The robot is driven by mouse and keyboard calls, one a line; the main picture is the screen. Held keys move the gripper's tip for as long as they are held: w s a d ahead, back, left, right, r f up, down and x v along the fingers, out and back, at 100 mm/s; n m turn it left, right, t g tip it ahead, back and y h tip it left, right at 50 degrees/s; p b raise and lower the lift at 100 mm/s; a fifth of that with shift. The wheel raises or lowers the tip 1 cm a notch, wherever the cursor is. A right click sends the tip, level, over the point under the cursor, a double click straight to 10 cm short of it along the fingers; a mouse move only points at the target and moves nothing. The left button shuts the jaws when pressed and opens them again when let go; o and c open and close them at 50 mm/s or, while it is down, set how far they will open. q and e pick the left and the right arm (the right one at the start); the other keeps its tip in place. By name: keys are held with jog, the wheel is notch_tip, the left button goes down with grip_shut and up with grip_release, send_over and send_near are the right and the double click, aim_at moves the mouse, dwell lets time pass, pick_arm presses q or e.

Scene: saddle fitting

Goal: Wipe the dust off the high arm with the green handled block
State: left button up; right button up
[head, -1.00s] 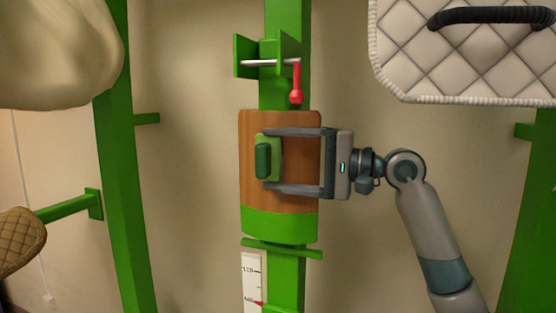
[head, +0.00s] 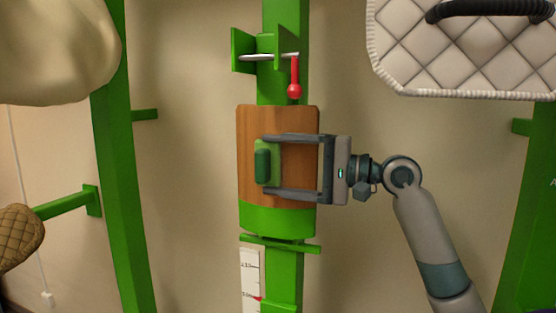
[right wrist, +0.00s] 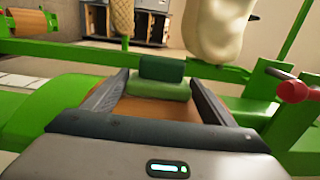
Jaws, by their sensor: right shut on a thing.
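The green handled block (head: 270,149) has a light green body and a dark green grip, and lies against the brown wooden face (head: 277,119) of the arm on the middle green post. This looks like the high arm; its lower edge is green. My right gripper (head: 264,167) comes in from the right and is shut on the block, one finger above and one below. In the right wrist view the block (right wrist: 160,88) sits between the fingertips over the wood. I cannot make out dust on the wood. My left gripper is not in view.
A bracket with a metal pin and red knob (head: 295,90) is just above the wooden face. A white scale (head: 250,275) is below it. A quilted pad (head: 460,55) hangs at the upper right, and a pale soft bag (head: 55,50) at the upper left.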

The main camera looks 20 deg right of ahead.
jog(key=shift+w+a+f, duration=0.1)
jog(key=shift+a+f, duration=0.2)
jog(key=shift+f, duration=0.35)
jog(key=shift+f, duration=0.1)
